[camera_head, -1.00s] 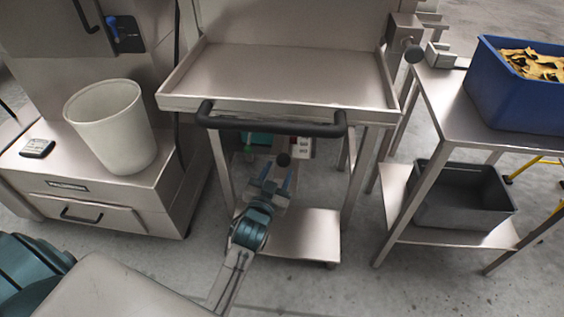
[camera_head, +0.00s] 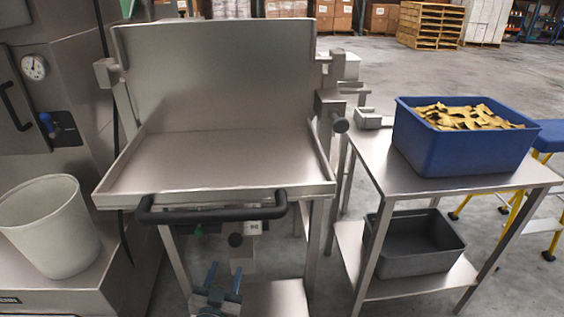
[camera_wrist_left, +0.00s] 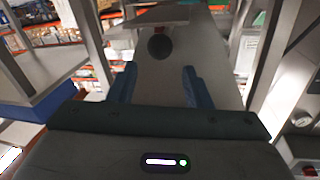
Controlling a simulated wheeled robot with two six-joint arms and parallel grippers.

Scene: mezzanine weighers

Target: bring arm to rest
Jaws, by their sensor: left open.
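My left gripper (camera_head: 224,280) shows at the bottom of the head view, below the black handle of the metal tray stand. Its two blue fingers are apart, with nothing between them. In the left wrist view the open fingers (camera_wrist_left: 156,86) point toward a dark round knob (camera_wrist_left: 160,47) under the stand, which lies beyond the fingertips. The same knob (camera_head: 235,240) shows above the gripper in the head view. Most of the left arm is below the head view's edge. My right gripper does not show.
The empty metal tray (camera_head: 215,165) has a black front handle (camera_head: 212,207). A white bucket (camera_head: 45,228) stands left on a machine base. At right, a steel table (camera_head: 380,172) carries a blue bin (camera_head: 460,145) of yellowish pieces; a grey bin (camera_head: 415,258) sits on its lower shelf.

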